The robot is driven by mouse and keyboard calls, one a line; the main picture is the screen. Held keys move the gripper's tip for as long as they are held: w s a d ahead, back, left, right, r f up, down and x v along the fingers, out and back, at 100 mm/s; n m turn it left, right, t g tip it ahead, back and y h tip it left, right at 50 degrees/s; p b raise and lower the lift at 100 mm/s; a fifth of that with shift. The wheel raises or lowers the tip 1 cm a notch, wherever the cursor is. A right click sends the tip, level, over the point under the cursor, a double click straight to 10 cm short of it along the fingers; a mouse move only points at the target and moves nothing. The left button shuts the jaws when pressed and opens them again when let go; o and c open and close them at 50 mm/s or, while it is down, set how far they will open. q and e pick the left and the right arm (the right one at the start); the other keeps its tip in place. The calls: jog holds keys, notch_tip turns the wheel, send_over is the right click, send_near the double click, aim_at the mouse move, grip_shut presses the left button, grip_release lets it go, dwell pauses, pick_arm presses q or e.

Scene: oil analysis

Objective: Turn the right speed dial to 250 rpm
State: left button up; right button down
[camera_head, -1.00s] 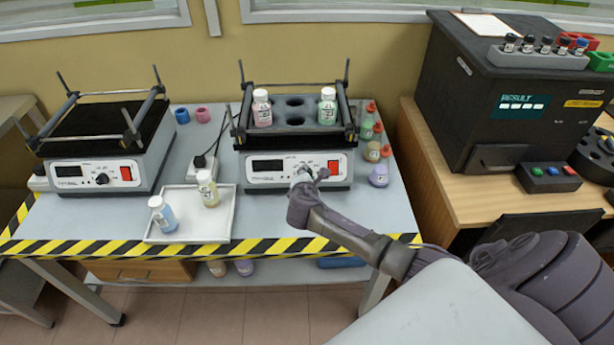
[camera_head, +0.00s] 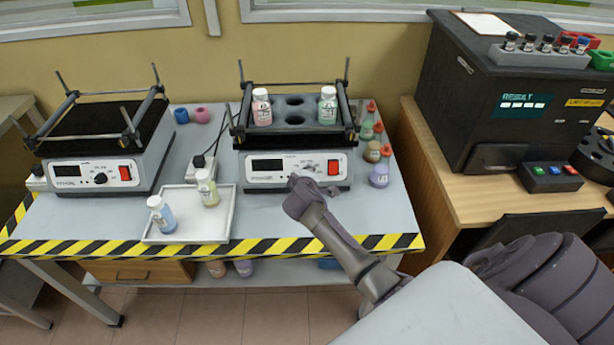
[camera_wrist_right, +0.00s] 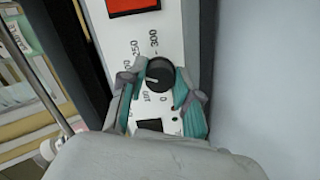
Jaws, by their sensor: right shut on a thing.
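The right shaker (camera_head: 256,182) stands on the grey table, with a dark display and a red switch on its white front panel. Its black speed dial (camera_wrist_right: 160,75) shows in the right wrist view beside printed marks including 250 and 300. A small light mark shows on the knob's left side; its exact reading is hard to tell. My right gripper (camera_wrist_right: 158,92) has its fingers on both sides of the dial and is shut on it. In the head view my right gripper (camera_head: 298,184) is at the panel and hides the dial. My left gripper is not in view.
A second shaker (camera_head: 88,175) stands at the left. A white tray (camera_head: 183,231) with two bottles lies in front, left of my right arm. Bottles stand on the right shaker and along its right side. A black analyser (camera_head: 480,110) is on the wooden desk at right.

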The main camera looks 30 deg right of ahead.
jog(key=m, duration=0.5)
jog(key=shift+f, duration=0.1)
jog(key=shift+m+y, duration=0.3)
jog(key=shift+m, duration=0.1)
jog(key=c, duration=0.8)
grip_release()
jog(key=shift+c, duration=0.2)
jog(key=v, duration=1.2)
